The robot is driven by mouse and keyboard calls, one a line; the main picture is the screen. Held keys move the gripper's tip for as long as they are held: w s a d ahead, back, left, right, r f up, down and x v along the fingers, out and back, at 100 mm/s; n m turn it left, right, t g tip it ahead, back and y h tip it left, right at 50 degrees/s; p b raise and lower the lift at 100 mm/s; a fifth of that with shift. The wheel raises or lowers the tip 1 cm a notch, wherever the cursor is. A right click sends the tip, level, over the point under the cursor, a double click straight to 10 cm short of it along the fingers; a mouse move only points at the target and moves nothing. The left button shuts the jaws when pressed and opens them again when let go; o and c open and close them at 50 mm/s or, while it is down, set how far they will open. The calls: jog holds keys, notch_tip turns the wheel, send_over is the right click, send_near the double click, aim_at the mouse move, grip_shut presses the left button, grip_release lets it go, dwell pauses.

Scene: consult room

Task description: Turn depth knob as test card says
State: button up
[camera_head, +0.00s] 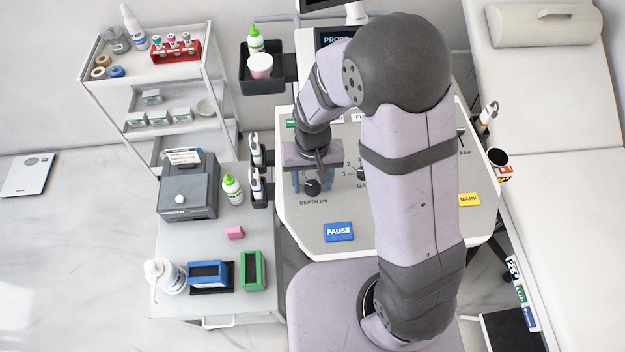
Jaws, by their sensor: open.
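The depth knob (312,187) is a dark round knob on the white console panel (285,200), just above the printed words "DEPTH cm". My gripper (311,181) points down over it from above. Its bluish fingers stand apart, one to each side of the knob. I cannot tell whether they touch it. The gripper body hides the upper side of the knob and most of its scale. A small white card with printed lines (184,157) lies on a grey box at the left; its text is too small to read, and I cannot tell whether it is the test card.
A second knob (361,174) sits to the right, partly behind my arm. A blue PAUSE button (338,232) and a yellow MARK button (469,200) are on the panel. Probes (256,186) hang at its left edge. A side table (180,238) holds bottles and trays.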

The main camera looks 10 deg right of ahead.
jog(key=c, duration=1)
jog(key=shift+c, duration=0.2)
jog(key=shift+m, duration=0.5)
jog(key=m, duration=0.2)
jog(key=shift+m+p, duration=0.35)
jog(key=shift+m, duration=0.05)
jog(key=m, duration=0.4)
jog(key=m+p, duration=0.1)
jog(key=m, duration=0.3)
jog(key=shift+m, duration=2)
